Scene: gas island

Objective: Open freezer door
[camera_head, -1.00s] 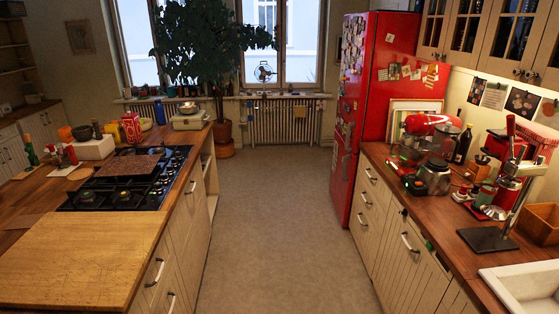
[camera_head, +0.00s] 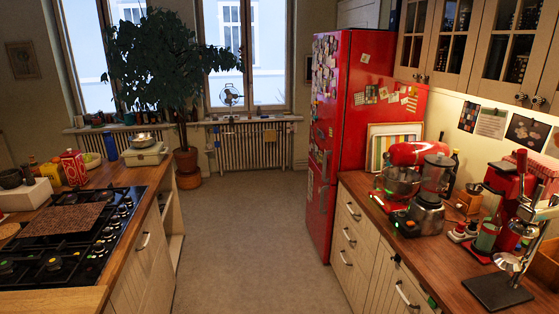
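A tall red fridge-freezer (camera_head: 385,125) stands at the right, past the end of the right counter. Its front faces left into the aisle and shows at a steep angle. The upper door (camera_head: 323,100) is covered with magnets and papers. The lower door (camera_head: 320,205) is plain red, with a handle (camera_head: 324,166) near its top edge. Both doors look shut. Which of the two is the freezer is not labelled. Neither of my grippers is in view.
The floor aisle (camera_head: 245,245) ahead is clear up to the radiator (camera_head: 250,146). A wooden island with a gas hob (camera_head: 70,235) bounds it on the left. A drawer counter (camera_head: 370,265) with a red mixer (camera_head: 405,165) bounds it on the right. A potted plant (camera_head: 187,170) stands at the back.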

